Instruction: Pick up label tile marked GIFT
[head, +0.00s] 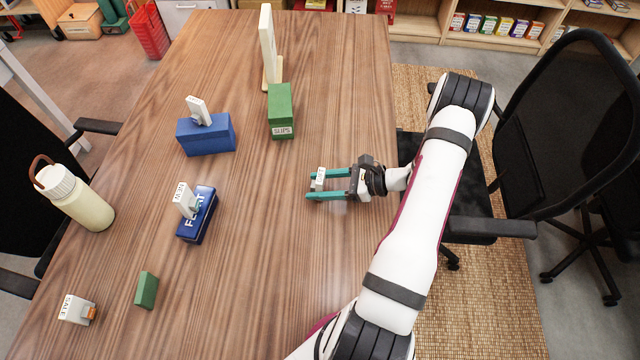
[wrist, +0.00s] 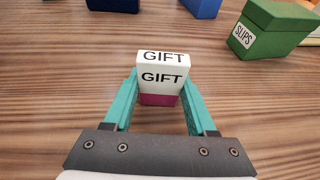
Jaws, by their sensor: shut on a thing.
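The label tile marked GIFT (wrist: 162,77) is white with black lettering and a magenta lower part. It sits between the two teal fingers of my gripper (wrist: 160,98) in the wrist view, near their tips, with its lettering facing the camera. In the head view the tile (head: 319,179) shows small between the fingertips of my gripper (head: 313,186), over the right half of the table. My gripper is shut on it. I cannot tell whether the tile is touching the table or held just above it.
A green box marked SLIPS (head: 281,112) stands on the wooden table (head: 260,290) beyond my gripper. A blue box (head: 206,138) and a darker blue box (head: 197,216) are left, with white tiles at them. A SALE tile (head: 73,309), green block (head: 146,290) and bottle (head: 82,200) are farther left.

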